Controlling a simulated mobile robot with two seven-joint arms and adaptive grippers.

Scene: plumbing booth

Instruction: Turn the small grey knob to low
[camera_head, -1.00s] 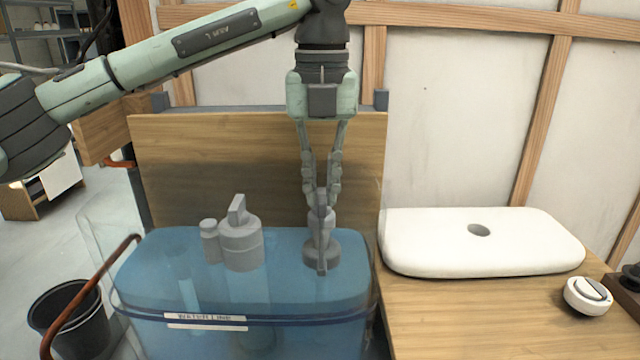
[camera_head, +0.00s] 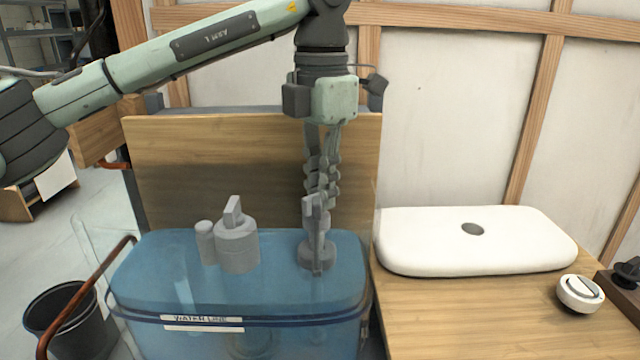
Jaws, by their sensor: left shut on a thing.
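The small grey knob (camera_head: 318,254) stands at the right side of the water-filled clear tank (camera_head: 240,348). My left gripper (camera_head: 317,208) points straight down over it, with its fingers shut on the knob's upright handle. The fingers partly hide the handle, and I cannot read any low mark or the knob's setting. A larger grey valve (camera_head: 237,247) with an upright fin stands to the left in the same tank. My right gripper does not show.
A white tank lid (camera_head: 420,245) with a round hole lies on the wooden bench (camera_head: 450,325) at right. A round white dial (camera_head: 580,293) sits in front of it. A wooden board (camera_head: 220,150) stands behind the tank. A black bucket (camera_head: 75,320) is at lower left.

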